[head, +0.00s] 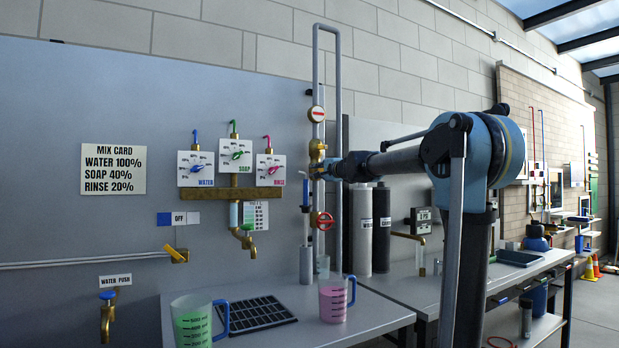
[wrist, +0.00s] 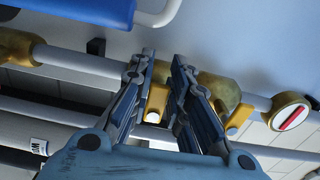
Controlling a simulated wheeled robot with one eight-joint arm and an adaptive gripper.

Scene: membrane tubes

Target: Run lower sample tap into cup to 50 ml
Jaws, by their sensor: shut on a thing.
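My gripper (wrist: 162,72) is closed around a small brass piece (wrist: 157,103) on the upright pipe, seen between its two dark fingers in the wrist view. In the head view my gripper (head: 334,169) is at the pipe, just below a round brass valve body (head: 317,150). I cannot tell whether the held piece is the sample tap's handle. A blue-topped fitting (head: 305,186) hangs just left of the pipe, above a grey cylinder (head: 306,264). A small clear cup (head: 322,262) stands on the bench, partly hidden by the pink jug; its level cannot be read.
A jug of pink liquid (head: 333,303), a jug of green liquid (head: 194,322) and a black drain grid (head: 250,313) are on the front bench. Black and grey canisters (head: 381,228) stand right.

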